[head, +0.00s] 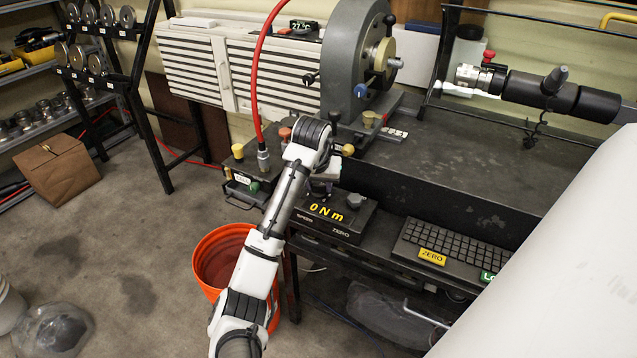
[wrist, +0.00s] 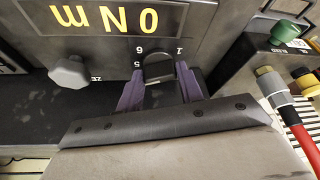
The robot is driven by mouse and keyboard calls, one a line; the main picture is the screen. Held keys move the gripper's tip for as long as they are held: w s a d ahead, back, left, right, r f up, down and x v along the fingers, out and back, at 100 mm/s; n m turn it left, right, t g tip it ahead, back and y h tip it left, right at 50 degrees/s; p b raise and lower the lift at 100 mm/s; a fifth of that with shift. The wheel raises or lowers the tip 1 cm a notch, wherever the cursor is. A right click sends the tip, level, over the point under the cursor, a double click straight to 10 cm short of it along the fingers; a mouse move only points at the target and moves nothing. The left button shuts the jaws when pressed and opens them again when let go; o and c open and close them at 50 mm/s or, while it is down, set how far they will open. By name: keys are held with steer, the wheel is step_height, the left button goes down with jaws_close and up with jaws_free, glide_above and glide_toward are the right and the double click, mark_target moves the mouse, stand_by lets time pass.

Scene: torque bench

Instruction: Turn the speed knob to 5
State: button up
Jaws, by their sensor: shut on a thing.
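The dark speed knob (wrist: 158,68) sits on the grey torque box (wrist: 205,22), between the two purple fingers of my gripper (wrist: 161,88) in the wrist view. My gripper is shut on the knob, one finger on each side. The digits 6, 5 and 1 show beside the knob; its pointer mark cannot be made out. In the head view my gripper (head: 322,190) hides the speed knob in front of the torque box (head: 340,226), whose yellow display reads 0 N m.
The grey zero knob (wrist: 71,72) is beside my gripper on the same box. A keyboard (head: 455,250) lies to the right. A box with a red hose (head: 258,80) and coloured knobs is at the left. An orange bucket (head: 215,250) stands on the floor below my arm.

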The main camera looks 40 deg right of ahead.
steer(key=shift+m+p, duration=0.3)
steer(key=shift+m, duration=0.3)
steer(key=o, duration=1)
steer(key=v, duration=1.4)
steer(key=shift+w+a+p, duration=0.15)
steer(key=shift+p, duration=0.3)
steer(key=shift+f, duration=0.15)
